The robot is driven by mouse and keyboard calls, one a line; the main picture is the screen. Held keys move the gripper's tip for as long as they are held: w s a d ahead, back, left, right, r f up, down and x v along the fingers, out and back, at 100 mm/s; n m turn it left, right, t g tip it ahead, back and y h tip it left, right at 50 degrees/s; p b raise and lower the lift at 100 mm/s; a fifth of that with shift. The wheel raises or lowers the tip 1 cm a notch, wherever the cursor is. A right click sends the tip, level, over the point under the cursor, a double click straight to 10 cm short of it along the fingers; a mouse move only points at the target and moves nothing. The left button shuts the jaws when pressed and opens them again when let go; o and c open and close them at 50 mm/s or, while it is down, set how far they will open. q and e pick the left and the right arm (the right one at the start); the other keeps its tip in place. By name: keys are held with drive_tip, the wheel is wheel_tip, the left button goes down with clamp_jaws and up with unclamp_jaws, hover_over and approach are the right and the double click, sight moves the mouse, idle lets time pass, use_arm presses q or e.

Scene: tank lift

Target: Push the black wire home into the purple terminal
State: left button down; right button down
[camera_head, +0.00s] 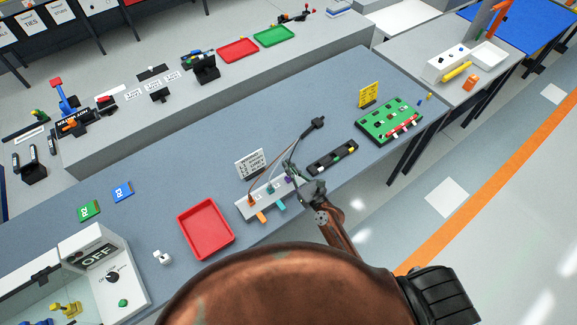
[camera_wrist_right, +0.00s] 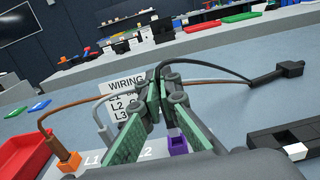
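The white terminal block (camera_head: 243,209) stands on the blue-grey table with orange (camera_head: 262,216), teal (camera_head: 281,205) and purple terminals. In the right wrist view the purple terminal (camera_wrist_right: 178,145) shows just right of and below my fingers. My right gripper (camera_head: 312,188) is over the block's right end; its green-padded fingertips (camera_wrist_right: 162,78) close together on the black wire (camera_wrist_right: 205,61). The wire arcs right to a black plug (camera_wrist_right: 275,74). Its free end is hidden behind the fingers. A brown wire (camera_wrist_right: 60,105) runs into the orange terminal. My left gripper is out of view.
A wiring sign (camera_head: 250,164) stands behind the block. A green board (camera_head: 389,121) is farther right. The table behind the sign is mostly clear.

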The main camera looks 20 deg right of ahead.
drive_tip(key=shift+f+b, duration=1.2)
drive_tip(key=shift+f, duration=0.15)
drive_tip(key=c, duration=2.6)
unclamp_jaws()
drive_tip(key=shift+c, duration=0.2)
drive_tip(key=o, duration=0.6)
drive_tip(key=shift+c, duration=0.2)
drive_tip(key=v, duration=1.2)
